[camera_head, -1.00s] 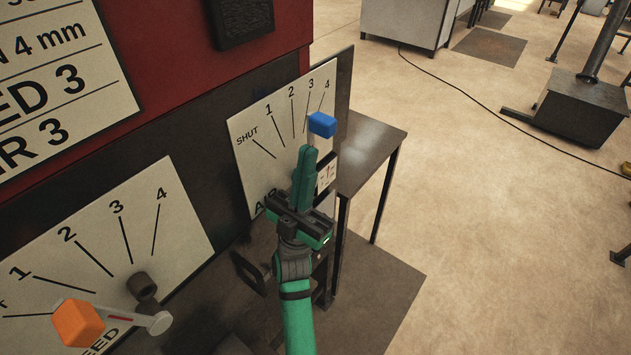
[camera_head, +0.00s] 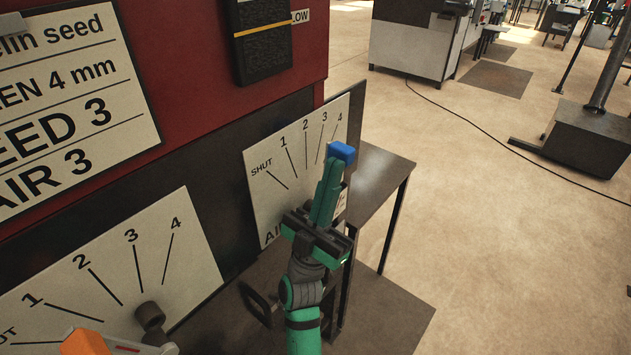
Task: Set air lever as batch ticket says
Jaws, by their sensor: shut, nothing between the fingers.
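The batch ticket (camera_head: 75,110) at the upper left reads "AIR 3" on its bottom line, with a feed line above it also ending in 3. The air dial plate (camera_head: 265,205) is marked SHUT, 1, 2, 3, 4. The air lever's blue knob (camera_head: 342,152) stands out in front of the plate, below the 4 in this view. Its arm is hidden behind my gripper, so its exact mark cannot be told. My green gripper (camera_head: 331,172) is shut and empty, its fingertips just below the knob; whether they touch cannot be told.
The feed dial (camera_head: 190,245) is at the lower left, with an orange-knobbed lever (camera_head: 84,343) cut by the bottom edge. A dark side table (camera_head: 380,172) stands behind the air plate. Open floor (camera_head: 480,240) lies to the right.

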